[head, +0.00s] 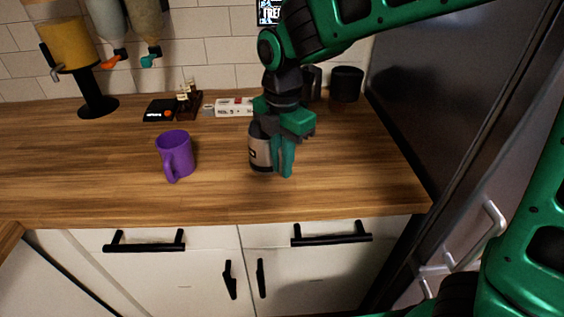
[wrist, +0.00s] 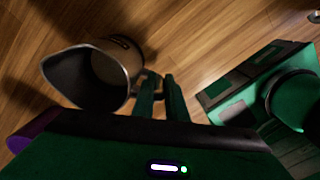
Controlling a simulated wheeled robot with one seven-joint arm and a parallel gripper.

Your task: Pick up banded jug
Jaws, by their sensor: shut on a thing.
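The banded jug (head: 259,152) is a metallic jug with a dark band, upright at the middle right of the wooden counter. In the wrist view the jug (wrist: 118,62) shows its open mouth and spout, and its inside looks dark and empty. My gripper (head: 284,168) comes down from above at the jug's right side. In the wrist view my gripper (wrist: 160,88) has its green fingers close together, shut on the jug's handle side; the fingers hide most of the handle. I cannot tell whether the jug's base touches the counter.
A purple mug (head: 175,155) stands to the left. Behind are a power strip (head: 233,107), a black scale (head: 160,110), small bottles in a dark rack (head: 190,103), and a dark cup (head: 346,84). Dispensers (head: 68,45) stand back left; a dark fridge (head: 450,75) bounds the right.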

